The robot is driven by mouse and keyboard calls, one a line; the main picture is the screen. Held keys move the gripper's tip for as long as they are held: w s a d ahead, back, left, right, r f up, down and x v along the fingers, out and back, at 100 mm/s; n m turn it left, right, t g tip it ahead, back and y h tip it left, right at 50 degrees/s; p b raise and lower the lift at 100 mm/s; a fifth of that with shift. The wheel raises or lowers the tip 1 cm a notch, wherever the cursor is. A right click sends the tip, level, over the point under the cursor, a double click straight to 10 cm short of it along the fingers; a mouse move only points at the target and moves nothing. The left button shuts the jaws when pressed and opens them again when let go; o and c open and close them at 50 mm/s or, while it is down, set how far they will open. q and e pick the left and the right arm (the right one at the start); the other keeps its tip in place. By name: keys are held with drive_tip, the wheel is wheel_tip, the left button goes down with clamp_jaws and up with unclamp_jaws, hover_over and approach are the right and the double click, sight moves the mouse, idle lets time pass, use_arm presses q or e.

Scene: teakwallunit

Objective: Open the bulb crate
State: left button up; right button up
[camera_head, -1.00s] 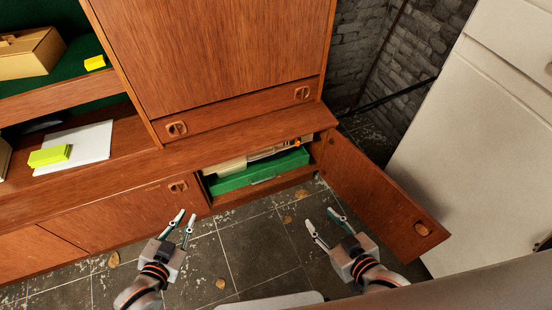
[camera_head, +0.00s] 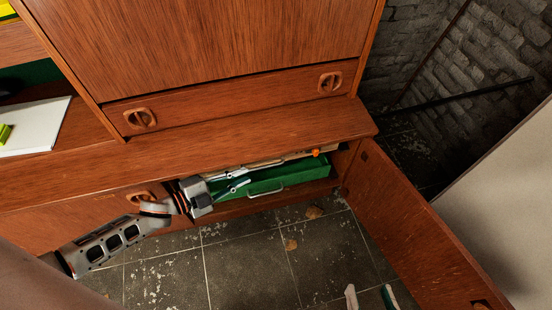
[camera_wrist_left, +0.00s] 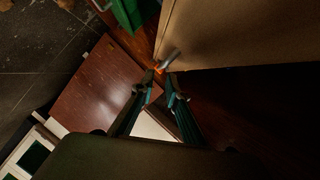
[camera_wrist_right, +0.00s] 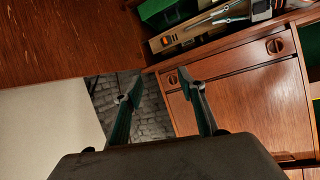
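A green box with a pale handle (camera_head: 285,180) sits inside the open lower cabinet, and a long beige box (camera_head: 270,162) lies behind it. No label shows which is the bulb crate. In the left wrist view, the green box (camera_wrist_left: 127,14) and a large beige surface (camera_wrist_left: 240,32) lie beyond the fingers. My left gripper (camera_head: 248,177) is at the cabinet opening, fingers apart and empty, in front of the boxes' left part. My right gripper (camera_head: 370,298) is open and empty, low near the open door; it also shows in the right wrist view (camera_wrist_right: 163,90).
The cabinet door (camera_head: 420,215) stands swung open on the right. A cabinet top ledge (camera_head: 200,140) overhangs the opening. A pale appliance (camera_head: 510,200) stands at far right. The tiled floor (camera_head: 250,265) in front is mostly clear.

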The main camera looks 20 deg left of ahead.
sight(261, 168)
use_arm(q)
drive_tip(key=b+x, duration=0.1)
drive_tip(key=x, duration=0.6)
drive_tip(key=shift+w+d+r+b, duration=0.1)
drive_tip(key=shift+w+d+b, duration=0.05)
drive_tip(key=shift+w+b, duration=0.15)
use_arm(e)
drive_tip(key=shift+s+a+f+m, duration=0.2)
drive_tip(key=shift+s+a+m, duration=0.1)
drive_tip(key=shift+a+m, duration=0.25)
drive_tip(key=shift+s+a+f+m, duration=0.15)
drive_tip(key=shift+s+a+m, duration=0.15)
drive_tip(key=shift+a+m, duration=0.25)
use_arm(q)
clamp_jaws()
drive_tip(key=shift+s, duration=0.1)
